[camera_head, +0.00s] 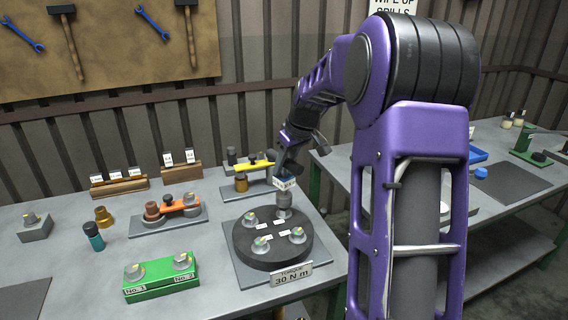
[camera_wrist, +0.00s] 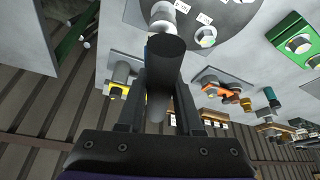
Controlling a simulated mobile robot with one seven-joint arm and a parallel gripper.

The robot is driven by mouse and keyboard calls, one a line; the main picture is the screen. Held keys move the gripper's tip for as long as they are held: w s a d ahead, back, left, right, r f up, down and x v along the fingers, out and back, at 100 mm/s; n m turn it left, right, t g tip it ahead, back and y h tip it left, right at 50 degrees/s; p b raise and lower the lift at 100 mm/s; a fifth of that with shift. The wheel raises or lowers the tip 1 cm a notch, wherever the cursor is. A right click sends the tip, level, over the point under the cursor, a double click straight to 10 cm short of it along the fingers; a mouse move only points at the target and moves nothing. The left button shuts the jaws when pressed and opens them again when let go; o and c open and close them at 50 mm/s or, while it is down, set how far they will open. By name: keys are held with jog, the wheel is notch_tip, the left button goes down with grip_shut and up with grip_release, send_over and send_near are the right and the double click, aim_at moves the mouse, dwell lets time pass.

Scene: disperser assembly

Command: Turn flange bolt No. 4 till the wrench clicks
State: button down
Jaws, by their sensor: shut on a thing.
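The round black flange (camera_head: 272,258) lies on a grey plate on the bench, with grey bolts and small white labels on top. Three bolts stand uncovered: left (camera_head: 250,219), front (camera_head: 262,246) and right (camera_head: 298,236). My gripper (camera_head: 288,166) is above the flange's far side, shut on the torque wrench, whose blue and white band shows below the fingers (camera_head: 285,183). The wrench's grey lower end (camera_head: 284,200) stands over the far bolt position and hides that bolt. In the wrist view, the dark wrench handle (camera_wrist: 166,62) is between the fingers. The label numbers are too small to read.
A torque sign (camera_head: 291,275) reading 30 N m stands at the plate's front edge. A green block (camera_head: 160,284) with two bolts is front left. An orange wrench (camera_head: 180,207) and a yellow one (camera_head: 255,165) lie on stands behind. A teal bottle (camera_head: 94,237) is left.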

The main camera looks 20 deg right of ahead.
aim_at(284, 175)
jog(key=n+y+p, duration=0.1)
jog(key=n, duration=0.2)
jog(key=n+g+y, duration=0.1)
jog(key=n, duration=0.2)
jog(key=shift+f+p, duration=0.1)
jog(key=shift+p, duration=0.25)
jog(key=shift+f+g+b, duration=0.3)
jog(key=shift+f, duration=0.05)
jog(key=shift+f+b, duration=1)
jog(key=shift+f, duration=0.45)
jog(key=shift+r, duration=0.1)
jog(key=shift+m+h, duration=0.3)
jog(key=shift+m, duration=0.6)
jog(key=shift+m+t+h, duration=0.6)
jog(key=shift+m+t, duration=0.1)
jog(key=shift+m, duration=1.1)
jog(key=shift+m+h, duration=1.1)
jog(key=shift+m, duration=2.1)
jog(key=shift+n, duration=0.3)
